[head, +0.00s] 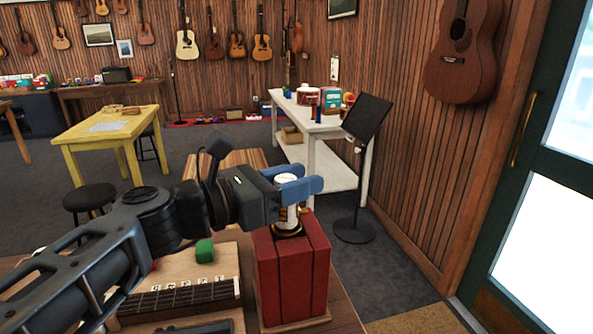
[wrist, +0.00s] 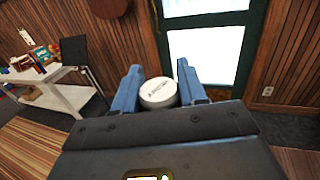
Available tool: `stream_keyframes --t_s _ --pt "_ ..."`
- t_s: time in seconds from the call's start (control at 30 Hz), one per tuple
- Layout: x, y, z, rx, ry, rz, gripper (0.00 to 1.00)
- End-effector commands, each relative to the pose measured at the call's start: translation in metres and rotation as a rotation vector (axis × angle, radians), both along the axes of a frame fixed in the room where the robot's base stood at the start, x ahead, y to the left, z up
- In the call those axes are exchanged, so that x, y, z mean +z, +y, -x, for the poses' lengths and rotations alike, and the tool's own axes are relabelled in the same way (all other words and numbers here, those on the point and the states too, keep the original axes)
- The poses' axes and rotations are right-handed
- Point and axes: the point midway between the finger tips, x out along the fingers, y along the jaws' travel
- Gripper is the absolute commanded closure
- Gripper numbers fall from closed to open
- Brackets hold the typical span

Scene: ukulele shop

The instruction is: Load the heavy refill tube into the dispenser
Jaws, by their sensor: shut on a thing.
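My gripper (head: 303,182) has blue fingers and is shut on a white refill tube (head: 292,214). The tube is upright, with its white top showing above the fingers. In the wrist view its round white cap (wrist: 158,92) with dark lettering sits between the fingers. The dispenser (head: 292,275) is a dark red block with upright ribs, standing on the wooden table directly below the tube. A dark and gold ring (head: 289,230) shows at the dispenser's top, under the tube. The tube's lower end is at this ring; I cannot tell how far inside it is.
A black music stand (head: 353,232) and a white table (head: 333,176) with goods stand beyond. A door (head: 545,150) is at the right.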

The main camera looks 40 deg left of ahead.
Motion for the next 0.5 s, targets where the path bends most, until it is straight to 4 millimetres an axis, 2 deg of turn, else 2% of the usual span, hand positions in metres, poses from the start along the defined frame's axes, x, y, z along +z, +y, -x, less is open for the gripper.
stream_keyframes --t_s 0.03,0.2,0.5 --pt "-0.008 0.000 0.000 0.000 0.000 0.001 0.88" --pt "-0.020 0.000 0.000 0.000 0.000 0.000 0.88" --pt "-0.023 0.000 0.000 0.000 0.000 -0.001 0.88"
